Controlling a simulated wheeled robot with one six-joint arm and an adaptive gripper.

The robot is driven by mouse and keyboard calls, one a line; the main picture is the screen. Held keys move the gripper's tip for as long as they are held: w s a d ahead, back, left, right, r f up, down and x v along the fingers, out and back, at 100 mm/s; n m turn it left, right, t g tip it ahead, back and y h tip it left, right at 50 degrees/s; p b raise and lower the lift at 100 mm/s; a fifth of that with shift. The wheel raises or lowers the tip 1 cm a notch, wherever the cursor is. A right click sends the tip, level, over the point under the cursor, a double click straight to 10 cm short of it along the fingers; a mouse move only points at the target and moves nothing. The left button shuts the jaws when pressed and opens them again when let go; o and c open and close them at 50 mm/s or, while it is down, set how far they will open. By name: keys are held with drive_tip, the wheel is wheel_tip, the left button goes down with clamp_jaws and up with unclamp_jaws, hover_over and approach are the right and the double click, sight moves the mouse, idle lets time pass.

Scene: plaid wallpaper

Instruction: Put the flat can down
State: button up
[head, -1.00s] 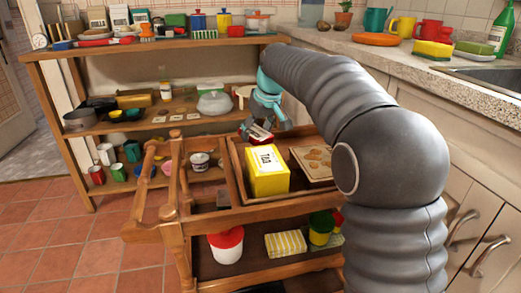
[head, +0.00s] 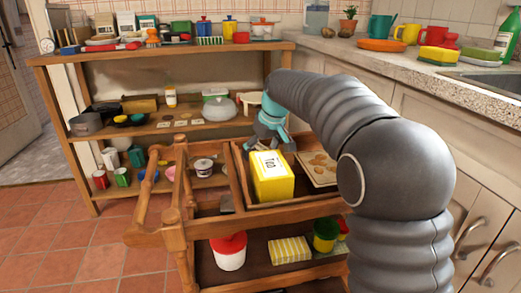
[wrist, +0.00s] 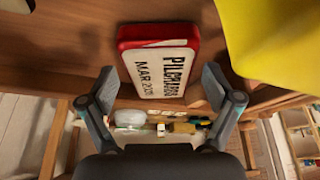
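The flat can (wrist: 160,62) is red with a pale label reading "PILCHARDS MAR 2025". In the wrist view it lies on the wooden tray (wrist: 75,45), between and just beyond my fingertips. My gripper (head: 270,138) is open, with a gap between each finger and the can. In the head view my gripper is low at the back of the tray, behind the yellow tea box (head: 272,178), and the can is hidden there. The tea box also shows close to the can in the wrist view (wrist: 270,40).
A board with biscuits (head: 318,168) lies right of the tea box. The wooden trolley (head: 185,225) carries a red-lidded jar (head: 229,252) below. A crowded shelf unit (head: 62,100) stands behind, and the counter (head: 400,65) is at the right.

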drive_tip(key=shift+s+d+r, duration=0.1)
drive_tip(key=shift+r, duration=0.45)
drive_tip(key=p+v, duration=0.2)
drive_tip(key=v, duration=0.9)
drive_tip(key=s+d+f+m+t+h, duration=0.1)
drive_tip(key=s+d+f+m, duration=0.1)
drive_tip(key=s+d, duration=0.5)
drive_tip(key=s+d+f+m, duration=0.2)
drive_tip(key=s+d, duration=0.1)
drive_tip(key=s, duration=0.8)
drive_tip(key=s+d+f+m+t+h, duration=0.1)
drive_tip(key=s+d+f+m, duration=0.15)
drive_tip(key=s+d, duration=0.4)
drive_tip(key=s+f+m, duration=0.1)
drive_tip(key=s+f, duration=0.6)
drive_tip(key=s, duration=0.3)
drive_tip(key=shift+d+h, duration=0.35)
drive_tip(key=shift+h, duration=0.05)
